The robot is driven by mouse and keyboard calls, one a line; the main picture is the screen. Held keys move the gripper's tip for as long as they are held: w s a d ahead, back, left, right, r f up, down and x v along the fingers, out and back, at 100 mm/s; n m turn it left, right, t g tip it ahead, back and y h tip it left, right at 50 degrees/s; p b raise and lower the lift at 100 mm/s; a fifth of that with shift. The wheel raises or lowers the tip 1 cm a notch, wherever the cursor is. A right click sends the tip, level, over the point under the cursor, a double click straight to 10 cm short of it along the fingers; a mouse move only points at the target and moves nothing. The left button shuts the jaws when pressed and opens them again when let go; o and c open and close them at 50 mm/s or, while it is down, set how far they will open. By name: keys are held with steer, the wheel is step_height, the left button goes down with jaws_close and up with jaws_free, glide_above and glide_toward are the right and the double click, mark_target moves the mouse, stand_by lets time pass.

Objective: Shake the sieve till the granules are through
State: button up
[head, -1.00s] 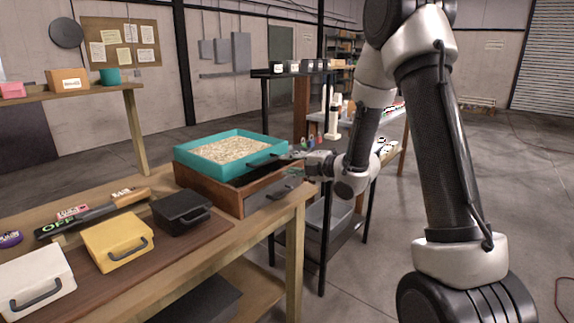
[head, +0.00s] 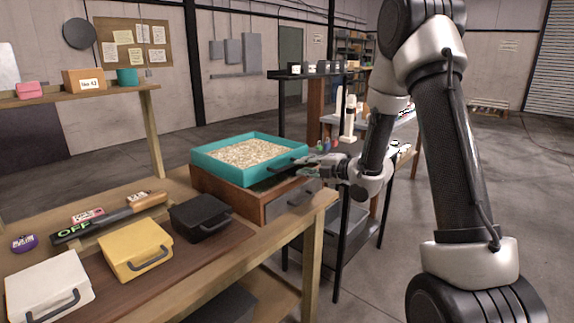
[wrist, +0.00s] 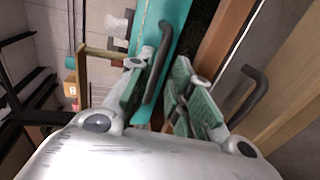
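The sieve (head: 222,167) is a teal square tray with a black handle on its right side. It sits on a wooden box (head: 244,203) and holds a broad layer of pale granules (head: 248,153). My gripper (head: 308,164) is at the handle's side of the sieve. In the wrist view, the handle (wrist: 156,72) lies between the green-padded fingers of my gripper (wrist: 165,85), close to the left finger. A teal gap shows between the handle and the right finger, so the fingers look open around it. The inside under the granules is hidden.
The box has a grey drawer front with a dark handle (head: 300,198), just below my gripper. White (head: 45,285), yellow (head: 133,245) and black (head: 198,216) lidded cases stand on the bench at the front left. A dark shelf rack (head: 300,75) stands behind the sieve.

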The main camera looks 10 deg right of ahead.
mark_target(294, 165)
steer(key=x, duration=0.6)
jaws_close()
